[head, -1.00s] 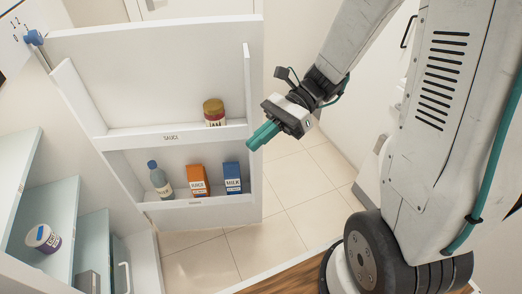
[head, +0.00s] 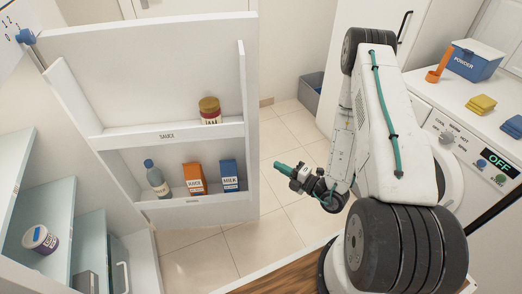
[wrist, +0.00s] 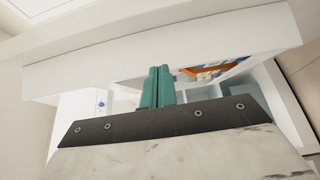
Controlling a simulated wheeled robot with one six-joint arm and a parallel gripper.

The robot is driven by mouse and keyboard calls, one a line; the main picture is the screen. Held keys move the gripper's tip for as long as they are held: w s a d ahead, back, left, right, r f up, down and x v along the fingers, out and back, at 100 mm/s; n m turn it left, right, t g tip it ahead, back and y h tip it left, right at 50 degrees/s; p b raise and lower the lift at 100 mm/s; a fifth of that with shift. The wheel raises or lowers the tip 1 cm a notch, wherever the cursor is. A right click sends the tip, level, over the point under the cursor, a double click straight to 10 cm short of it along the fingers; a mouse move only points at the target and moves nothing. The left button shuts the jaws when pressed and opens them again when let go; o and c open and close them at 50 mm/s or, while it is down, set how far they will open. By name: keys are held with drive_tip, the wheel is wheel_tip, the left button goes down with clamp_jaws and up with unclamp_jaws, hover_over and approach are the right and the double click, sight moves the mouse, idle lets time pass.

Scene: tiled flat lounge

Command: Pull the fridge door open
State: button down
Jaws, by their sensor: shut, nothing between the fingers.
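The fridge door (head: 160,80) stands wide open in the head view, its inner side facing me. Its upper bin holds a jam jar (head: 210,110). Its lower bin holds a bottle (head: 157,179), an orange juice carton (head: 194,178) and a blue milk carton (head: 229,175). The open fridge interior (head: 50,215) is at the left. My gripper (head: 278,167) is shut and empty, to the right of the door's free edge at about lower-bin height in the picture. The wrist view shows its teal fingers (wrist: 157,86) together before a white panel. The door's outer handle is hidden.
A washing machine (head: 470,155) stands at the right, with a blue powder box (head: 474,62) and folded cloths (head: 482,104) on top. A grey bin (head: 311,92) is on the floor behind.

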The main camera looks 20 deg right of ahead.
drive_tip(key=shift+w+d+x, duration=0.2)
drive_tip(key=shift+d+x, duration=0.2)
drive_tip(key=shift+x, duration=1.75)
drive_tip(key=shift+w+d+x, duration=0.25)
drive_tip(key=shift+d+x, duration=0.2)
drive_tip(key=shift+x, duration=1.65)
drive_tip(key=shift+w+d+x, duration=0.2)
drive_tip(key=shift+d+x, duration=0.2)
drive_tip(key=shift+x, duration=1.75)
